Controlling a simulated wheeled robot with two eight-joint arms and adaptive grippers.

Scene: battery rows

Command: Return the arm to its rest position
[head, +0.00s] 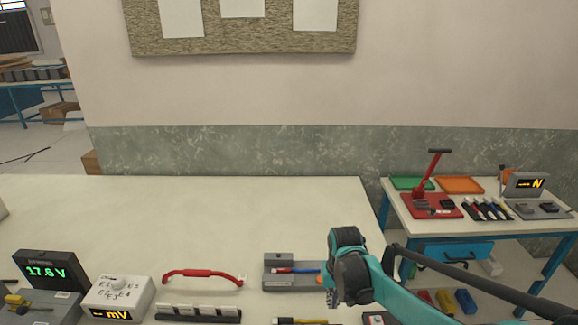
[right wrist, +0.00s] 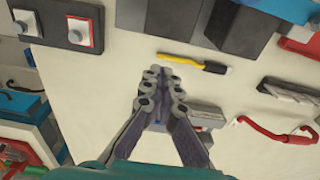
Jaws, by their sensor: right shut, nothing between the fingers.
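My right arm comes in from the lower right of the head view, and its teal and dark gripper (head: 334,298) hangs over the front of the white workbench (head: 200,215). In the right wrist view the right gripper's fingers (right wrist: 165,75) are together, with nothing held between them. The gripper is above the bench, beside a small grey holder with a red and blue pen-like tool (head: 297,270). How high it is I cannot tell exactly. My left gripper is in neither view.
On the bench are a meter reading 17.6 V (head: 50,272), a white dial box (head: 117,295), a red curved cable (head: 203,273) and a yellow-black tool (right wrist: 195,63). A side table (head: 500,228) with trays stands right. The bench's back half is clear.

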